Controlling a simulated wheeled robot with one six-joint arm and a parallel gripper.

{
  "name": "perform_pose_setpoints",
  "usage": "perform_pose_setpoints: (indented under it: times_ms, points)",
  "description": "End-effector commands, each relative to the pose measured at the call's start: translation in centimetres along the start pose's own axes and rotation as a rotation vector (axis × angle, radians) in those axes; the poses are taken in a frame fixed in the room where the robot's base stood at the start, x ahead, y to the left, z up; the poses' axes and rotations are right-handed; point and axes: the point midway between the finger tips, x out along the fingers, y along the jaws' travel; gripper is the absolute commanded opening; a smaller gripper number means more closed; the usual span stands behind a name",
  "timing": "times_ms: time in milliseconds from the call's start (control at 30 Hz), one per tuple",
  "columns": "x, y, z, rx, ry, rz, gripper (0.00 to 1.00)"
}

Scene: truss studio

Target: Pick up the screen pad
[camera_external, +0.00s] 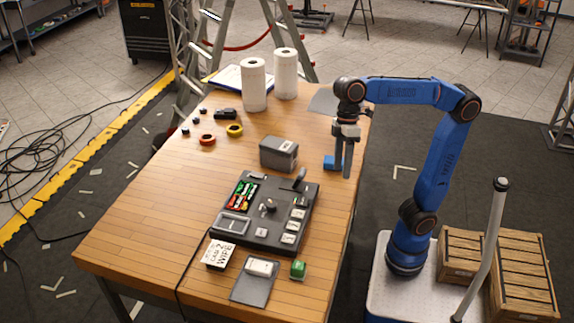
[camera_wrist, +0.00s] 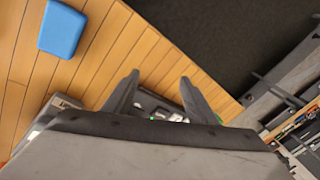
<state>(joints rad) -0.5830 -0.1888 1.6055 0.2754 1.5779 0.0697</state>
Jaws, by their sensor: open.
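A small blue block with rounded corners, which looks like the screen pad (camera_external: 330,162), lies flat near the right edge of the wooden table. It also shows whole in the wrist view (camera_wrist: 62,28), at the upper left, outside the space between my fingers. My gripper (camera_external: 343,174) points down beside the pad, just to its right in the external view. It also shows in the wrist view (camera_wrist: 159,79) with its two fingers apart and nothing held between them. I cannot tell its exact height above the table.
A grey box (camera_external: 279,153) stands left of the pad. A dark control panel (camera_external: 235,240) lies nearer on the table (camera_external: 130,235). Two paper rolls (camera_external: 253,85) (camera_external: 286,74) stand behind. A small white-topped box (camera_external: 219,254) and green block (camera_external: 298,269) sit in front.

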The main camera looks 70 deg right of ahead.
Motion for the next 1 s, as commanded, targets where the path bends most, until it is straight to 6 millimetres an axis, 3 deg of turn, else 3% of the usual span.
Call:
perform_pose_setpoints:
  times_ms: [100,500,800,1000]
  points:
    - [-0.1,-2.1,-3.6,-0.111,-0.03,0.022,0.52]
    - [1.9,-10.4,-13.7,-0.473,-0.119,0.092,0.52]
    - [5.9,-18.0,-19.2,-0.735,-0.186,0.139,0.52]
    - [9.3,-23.3,-21.4,-0.896,-0.228,0.167,0.52]
